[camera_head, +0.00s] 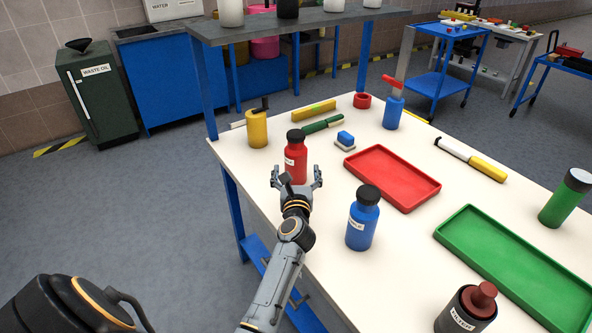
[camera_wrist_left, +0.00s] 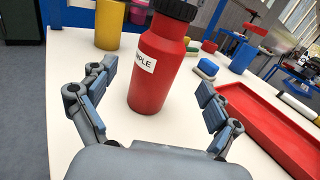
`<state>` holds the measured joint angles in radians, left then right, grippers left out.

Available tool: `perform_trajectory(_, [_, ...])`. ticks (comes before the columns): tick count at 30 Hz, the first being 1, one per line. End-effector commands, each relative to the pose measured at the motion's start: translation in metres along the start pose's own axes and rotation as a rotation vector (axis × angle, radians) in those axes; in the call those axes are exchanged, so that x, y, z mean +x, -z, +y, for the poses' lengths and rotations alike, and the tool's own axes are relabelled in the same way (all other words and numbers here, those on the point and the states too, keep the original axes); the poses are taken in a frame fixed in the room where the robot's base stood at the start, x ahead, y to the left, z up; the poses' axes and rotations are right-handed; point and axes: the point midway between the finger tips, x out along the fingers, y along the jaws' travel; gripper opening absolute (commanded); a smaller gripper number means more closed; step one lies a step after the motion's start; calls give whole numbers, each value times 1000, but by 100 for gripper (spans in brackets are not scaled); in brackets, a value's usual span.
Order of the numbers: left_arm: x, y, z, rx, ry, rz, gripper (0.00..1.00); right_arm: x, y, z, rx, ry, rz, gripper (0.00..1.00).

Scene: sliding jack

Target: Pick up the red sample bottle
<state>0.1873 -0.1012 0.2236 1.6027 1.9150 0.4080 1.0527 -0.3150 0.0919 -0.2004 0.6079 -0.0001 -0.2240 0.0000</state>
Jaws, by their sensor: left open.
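The red sample bottle (camera_head: 296,160) stands upright near the left edge of the white table, with a black cap and a white label. It also shows in the left wrist view (camera_wrist_left: 160,68), where the label faces me and the cap top is cut off. My left gripper (camera_head: 297,178) is open, with one finger on each side of the bottle's near side. In the left wrist view the gripper (camera_wrist_left: 158,95) shows its fingers spread, with gaps between them and the bottle. My right gripper is not in view.
A blue bottle (camera_head: 362,222) stands right of my left arm. A red tray (camera_head: 405,205) and a green tray (camera_head: 480,265) lie further right. A yellow container (camera_head: 257,129) stands behind left of the red bottle. A grey shelf (camera_head: 300,22) rises at the back.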

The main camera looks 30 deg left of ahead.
Motion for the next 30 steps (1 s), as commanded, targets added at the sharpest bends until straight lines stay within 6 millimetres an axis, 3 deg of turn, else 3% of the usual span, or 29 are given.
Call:
perform_trajectory(1, [8, -7, 0, 0, -1, -9, 89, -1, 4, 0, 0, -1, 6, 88])
perform_trajectory(7, [22, -7, 0, 1, -1, -7, 89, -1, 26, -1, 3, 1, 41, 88])
perform_trajectory(10, [38, -7, 0, 1, -1, -9, 89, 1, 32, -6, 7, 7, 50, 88])
perform_trajectory(18, [71, -7, 1, 1, -1, -7, 89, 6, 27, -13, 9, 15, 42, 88])
perform_trajectory(26, [72, -7, 1, 1, -1, -7, 89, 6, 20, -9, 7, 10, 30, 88])
perform_trajectory(30, [72, -7, 0, 1, -1, -7, 61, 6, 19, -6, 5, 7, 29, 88])
